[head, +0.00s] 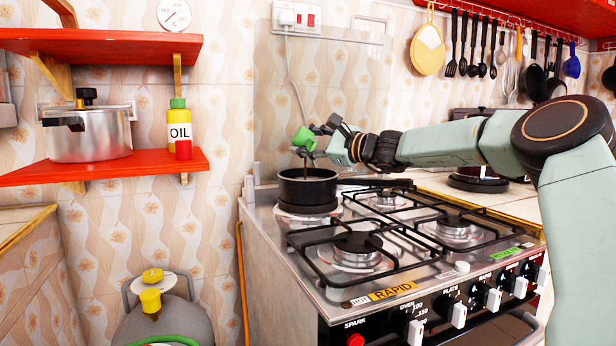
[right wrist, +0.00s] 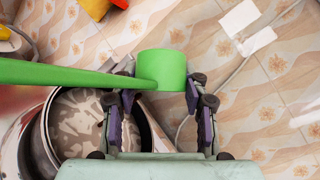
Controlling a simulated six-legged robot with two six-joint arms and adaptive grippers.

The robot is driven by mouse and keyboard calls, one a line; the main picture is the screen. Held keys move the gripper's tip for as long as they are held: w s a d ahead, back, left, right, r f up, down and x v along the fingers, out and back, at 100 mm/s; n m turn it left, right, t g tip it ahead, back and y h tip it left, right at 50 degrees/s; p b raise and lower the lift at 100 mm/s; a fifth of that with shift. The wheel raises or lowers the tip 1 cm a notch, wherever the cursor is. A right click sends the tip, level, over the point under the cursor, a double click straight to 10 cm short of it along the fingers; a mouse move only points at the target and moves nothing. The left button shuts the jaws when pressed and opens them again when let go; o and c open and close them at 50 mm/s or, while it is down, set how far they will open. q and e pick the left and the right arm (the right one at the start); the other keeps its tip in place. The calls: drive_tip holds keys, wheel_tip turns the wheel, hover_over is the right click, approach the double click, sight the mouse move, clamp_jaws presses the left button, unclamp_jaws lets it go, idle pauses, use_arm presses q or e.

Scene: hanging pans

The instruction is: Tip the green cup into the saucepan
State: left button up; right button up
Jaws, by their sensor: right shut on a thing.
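My right gripper (head: 322,137) is shut on the green cup (head: 303,140) and holds it above the black saucepan (head: 308,190) on the back-left burner. The cup is tilted, and a thin brown stream drops from it toward the saucepan. In the right wrist view the cup (right wrist: 163,68) sits between the fingers (right wrist: 160,92), with a long green handle running left. The saucepan (right wrist: 42,140) lies below at left, with patchy brown and pale contents. The inside of the cup is hidden. My left gripper is out of view.
The stove (head: 375,285) has several burners with black grates. Utensils (head: 474,50) hang on the back wall at right. A red shelf (head: 110,170) at left holds a pot (head: 92,138) and an oil bottle (head: 180,122). A gas cylinder (head: 165,320) stands below.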

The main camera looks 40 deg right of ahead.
drive_tip(key=shift+d+r+m+t, duration=0.2)
drive_tip(key=shift+r+m+t, duration=0.3)
drive_tip(key=shift+m+t, duration=0.2)
drive_tip(key=shift+s+d+r+m+t, duration=0.1)
drive_tip(key=shift+s+r+m+t, duration=0.1)
drive_tip(key=shift+r+m+t, duration=0.35)
drive_tip(key=shift+r+m, duration=0.25)
drive_tip(key=shift+r, duration=0.25)
drive_tip(key=shift+w+f, duration=0.1)
drive_tip(key=shift+f, duration=0.6)
drive_tip(key=f+n+g, duration=0.2)
drive_tip(key=n, duration=0.1)
drive_tip(key=shift+w+a+f+g, duration=0.1)
drive_tip(key=shift+w+a+g, duration=0.05)
drive_tip(key=shift+a+g, duration=0.15)
drive_tip(key=shift+w+a+f+n+g, duration=0.1)
drive_tip(key=shift+w+f+n+g, duration=0.05)
drive_tip(key=shift+f+n+g, duration=0.35)
drive_tip(key=shift+f, duration=0.15)
